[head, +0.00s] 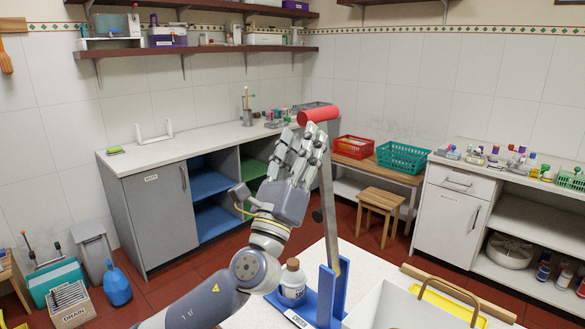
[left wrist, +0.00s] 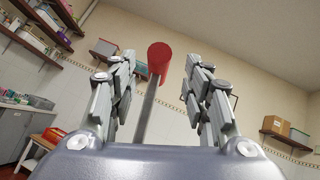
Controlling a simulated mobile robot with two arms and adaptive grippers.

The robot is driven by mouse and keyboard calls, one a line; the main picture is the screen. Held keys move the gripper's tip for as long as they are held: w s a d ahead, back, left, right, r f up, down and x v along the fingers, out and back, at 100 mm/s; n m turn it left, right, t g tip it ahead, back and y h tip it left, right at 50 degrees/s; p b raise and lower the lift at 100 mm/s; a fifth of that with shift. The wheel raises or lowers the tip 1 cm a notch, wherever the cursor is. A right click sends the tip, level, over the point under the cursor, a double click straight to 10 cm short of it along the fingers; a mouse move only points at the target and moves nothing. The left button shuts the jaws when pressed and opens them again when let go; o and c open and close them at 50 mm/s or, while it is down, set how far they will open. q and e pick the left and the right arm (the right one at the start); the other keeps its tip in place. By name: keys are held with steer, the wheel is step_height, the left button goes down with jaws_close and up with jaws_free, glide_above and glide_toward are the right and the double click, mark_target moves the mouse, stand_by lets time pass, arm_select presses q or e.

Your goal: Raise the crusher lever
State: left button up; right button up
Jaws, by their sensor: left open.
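The crusher stands on the white table at the bottom middle of the head view, with a blue base (head: 338,292). Its grey lever (head: 328,195) rises nearly upright from the base and ends in a red cylindrical handle (head: 320,114). My left gripper (head: 303,140) is open, its fingers pointing up just below and left of the handle. In the left wrist view the red handle (left wrist: 160,58) and part of the grey bar (left wrist: 147,108) show between the two open fingers, with no clear contact. My right gripper is not in view.
A pale bottle (head: 293,280) stands beside the crusher base. A white box (head: 385,308) with a brown handle sits at its right. A wooden stool (head: 382,205), a red crate (head: 352,147) and a green crate (head: 403,158) are farther back.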

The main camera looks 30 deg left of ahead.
arm_select(q)
steer(key=v, duration=0.5)
steer(key=shift+s+f, duration=0.2)
steer(key=shift+s, duration=0.05)
